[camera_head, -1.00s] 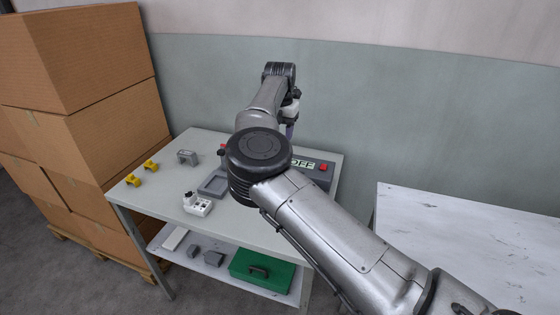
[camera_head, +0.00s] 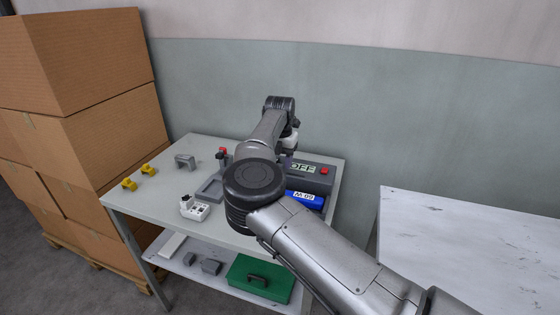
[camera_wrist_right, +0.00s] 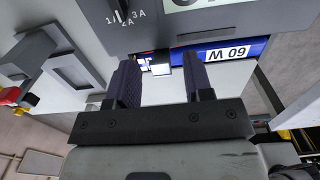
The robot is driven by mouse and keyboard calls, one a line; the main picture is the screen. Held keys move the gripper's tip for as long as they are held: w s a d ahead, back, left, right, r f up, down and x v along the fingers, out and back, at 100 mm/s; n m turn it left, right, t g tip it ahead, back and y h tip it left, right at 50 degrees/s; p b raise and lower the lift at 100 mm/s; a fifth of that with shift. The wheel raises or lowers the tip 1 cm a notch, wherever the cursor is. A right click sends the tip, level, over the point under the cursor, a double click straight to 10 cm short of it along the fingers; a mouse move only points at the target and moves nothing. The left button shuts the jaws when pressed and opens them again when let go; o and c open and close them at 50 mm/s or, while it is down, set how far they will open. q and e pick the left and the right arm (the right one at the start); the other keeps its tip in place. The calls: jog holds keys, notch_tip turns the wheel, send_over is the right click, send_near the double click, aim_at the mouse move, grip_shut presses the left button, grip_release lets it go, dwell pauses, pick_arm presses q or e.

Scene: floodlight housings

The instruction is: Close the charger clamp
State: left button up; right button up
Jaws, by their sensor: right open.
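The grey charger (camera_head: 318,176) stands at the back right of the grey table, with an OFF display and a red button. Its dial panel (camera_wrist_right: 180,22) shows at the top of the right wrist view. A blue block marked M 09 (camera_head: 306,199) sits at its front and also shows in the wrist view (camera_wrist_right: 240,50). A small red-tipped clamp (camera_head: 222,155) stands left of the charger; a red and yellow part (camera_wrist_right: 14,95) shows at the wrist view's left edge. My right gripper (camera_wrist_right: 162,72) is open and empty before the charger. My left gripper is out of view.
A grey tray (camera_head: 208,190) and a white socket block (camera_head: 195,208) lie left of my arm. Yellow parts (camera_head: 148,169) and a grey bracket (camera_head: 185,161) are farther left. A green case (camera_head: 262,278) is on the lower shelf. Cardboard boxes (camera_head: 90,60) stand left.

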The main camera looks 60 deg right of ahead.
jog(key=shift+c, duration=0.5)
grip_shut()
jog(key=shift+a, duration=0.1)
